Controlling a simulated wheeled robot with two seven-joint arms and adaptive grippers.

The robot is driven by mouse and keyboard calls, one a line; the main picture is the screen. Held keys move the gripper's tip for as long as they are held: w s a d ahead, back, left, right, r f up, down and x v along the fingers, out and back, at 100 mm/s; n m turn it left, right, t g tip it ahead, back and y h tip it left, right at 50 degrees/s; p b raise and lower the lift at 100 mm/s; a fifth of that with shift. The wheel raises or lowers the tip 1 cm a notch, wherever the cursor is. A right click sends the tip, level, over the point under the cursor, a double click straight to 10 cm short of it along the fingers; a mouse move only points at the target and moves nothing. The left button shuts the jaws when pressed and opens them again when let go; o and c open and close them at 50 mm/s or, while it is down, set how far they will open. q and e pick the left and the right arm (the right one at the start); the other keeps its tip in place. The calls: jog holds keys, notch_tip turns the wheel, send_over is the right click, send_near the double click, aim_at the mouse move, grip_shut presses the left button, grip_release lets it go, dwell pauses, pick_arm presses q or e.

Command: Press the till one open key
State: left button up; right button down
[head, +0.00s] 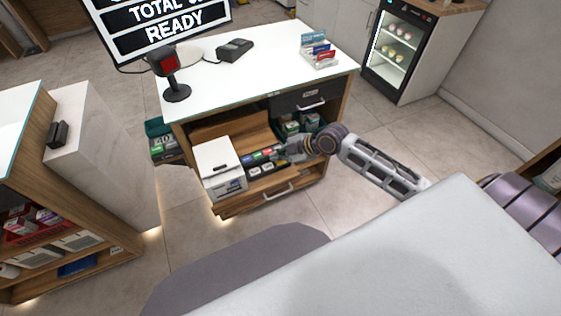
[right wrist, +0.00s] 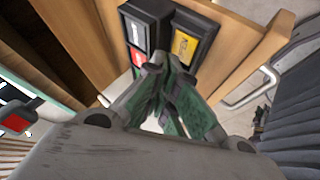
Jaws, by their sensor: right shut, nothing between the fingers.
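A row of dark key blocks with small coloured and white faces (head: 262,157) sits on the low wooden shelf of the counter, beside a white box. The lettering is too small to tell which is the till one open key. My right gripper (head: 283,153) is at the right end of this row, its fingers shut and empty. In the right wrist view, the shut fingertips (right wrist: 172,62) are close to two black key blocks, one with a yellow face (right wrist: 185,45), one with white and red faces (right wrist: 138,48). I cannot tell whether they touch. My left gripper is not in view.
The white box (head: 217,166) stands left of the keys. The white counter top (head: 262,68) above carries a scanner stand (head: 176,92), a card terminal (head: 235,49) and a card holder (head: 318,51). A drawer with a handle (head: 311,105) is above right of the gripper.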

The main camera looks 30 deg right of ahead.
aim_at(279, 163)
jog(key=shift+f, duration=0.8)
dwell(1.4)
dwell(0.5)
jog(key=shift+r, duration=3.35)
